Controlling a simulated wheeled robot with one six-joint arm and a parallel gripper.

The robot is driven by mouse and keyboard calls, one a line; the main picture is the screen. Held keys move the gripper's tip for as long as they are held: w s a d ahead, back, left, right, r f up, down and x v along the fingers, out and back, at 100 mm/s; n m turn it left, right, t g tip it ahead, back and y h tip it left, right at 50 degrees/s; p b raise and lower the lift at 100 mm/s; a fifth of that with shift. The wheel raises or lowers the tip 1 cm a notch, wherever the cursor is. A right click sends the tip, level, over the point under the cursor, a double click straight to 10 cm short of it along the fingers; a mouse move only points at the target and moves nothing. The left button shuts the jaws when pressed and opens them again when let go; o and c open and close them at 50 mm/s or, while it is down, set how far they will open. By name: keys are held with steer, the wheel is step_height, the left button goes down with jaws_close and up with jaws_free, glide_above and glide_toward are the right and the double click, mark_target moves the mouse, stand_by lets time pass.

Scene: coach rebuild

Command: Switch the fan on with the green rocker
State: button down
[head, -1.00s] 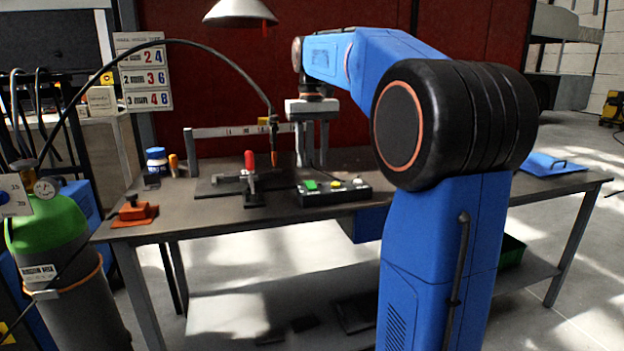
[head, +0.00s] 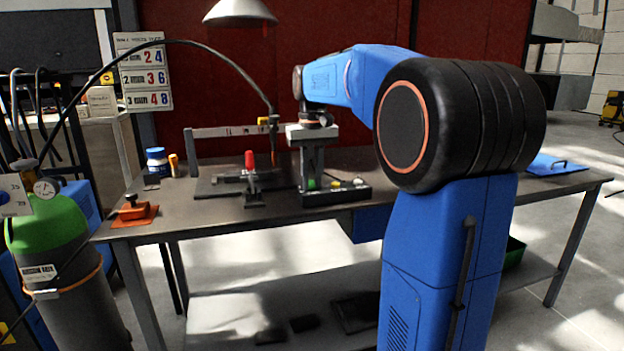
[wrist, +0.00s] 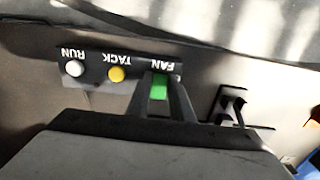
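The green rocker (wrist: 159,88) is on a dark switch box (head: 345,192), under the label FAN. In the head view the rocker (head: 311,184) shows just at my fingertips, partly covered. My gripper (head: 312,178) points down over the left end of the box. In the wrist view its two fingers (wrist: 160,84) reach down on either side of the rocker with a gap between them. I cannot tell whether they touch it. Nothing is held. Which way the rocker is tipped is too small to tell.
A yellow button (wrist: 117,74) marked TACK and a white button (wrist: 74,68) marked RUN sit beside the rocker. A red-handled clamp (head: 250,175) stands close left of the box. A lamp (head: 240,14) hangs above. The bench right of the box is mostly clear.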

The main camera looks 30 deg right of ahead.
steer(key=shift+w, duration=0.1)
steer(key=shift+w+d+r+g+y, duration=0.1)
steer(key=shift+w+g+y, duration=0.15)
steer(key=shift+g, duration=0.5)
steer(key=shift+w+d+g+y, duration=0.1)
steer(key=shift+g+y, duration=0.1)
steer(key=shift+g, duration=0.6)
steer(key=shift+w+r+g+y, duration=0.1)
steer(key=shift+w+g+y, duration=0.15)
steer(key=shift+g, duration=0.5)
steer(key=c, duration=1.6)
jaws_free()
steer(key=shift+o, duration=0.2)
steer(key=shift+s, duration=0.1)
